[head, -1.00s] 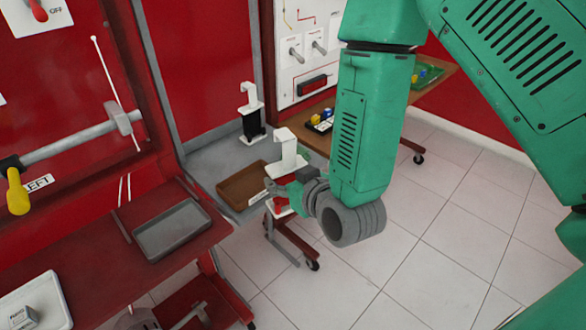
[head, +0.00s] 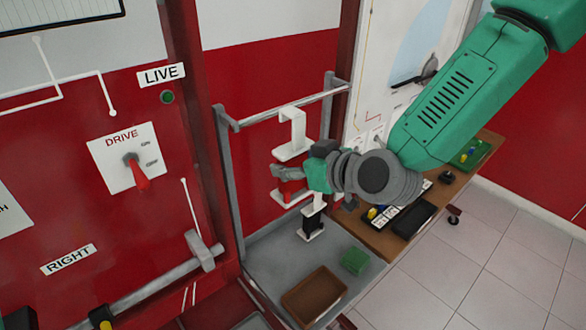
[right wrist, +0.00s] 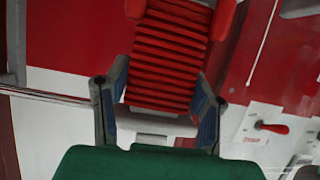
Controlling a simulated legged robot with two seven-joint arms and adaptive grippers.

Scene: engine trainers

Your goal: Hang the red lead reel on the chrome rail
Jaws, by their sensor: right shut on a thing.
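The red lead reel (head: 291,189) has a red wound core between white plates and a white hook (head: 293,130) on top. My right gripper (head: 285,180) is shut on its core and holds it roughly upright above the grey bench. In the right wrist view the ribbed red core (right wrist: 168,60) fills the space between the fingers (right wrist: 158,112). The chrome rail (head: 262,115) runs between two grey brackets. The hook's top overlaps the rail in the head view; I cannot tell whether it is over it or in front. My left gripper is out of view.
A black reel (head: 313,217) stands on the grey bench (head: 270,258) below the held one. A brown tray (head: 314,294) and a green block (head: 355,260) are nearby. A wooden table (head: 440,195) with parts stands right. A red panel with a drive switch (head: 133,165) is left.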

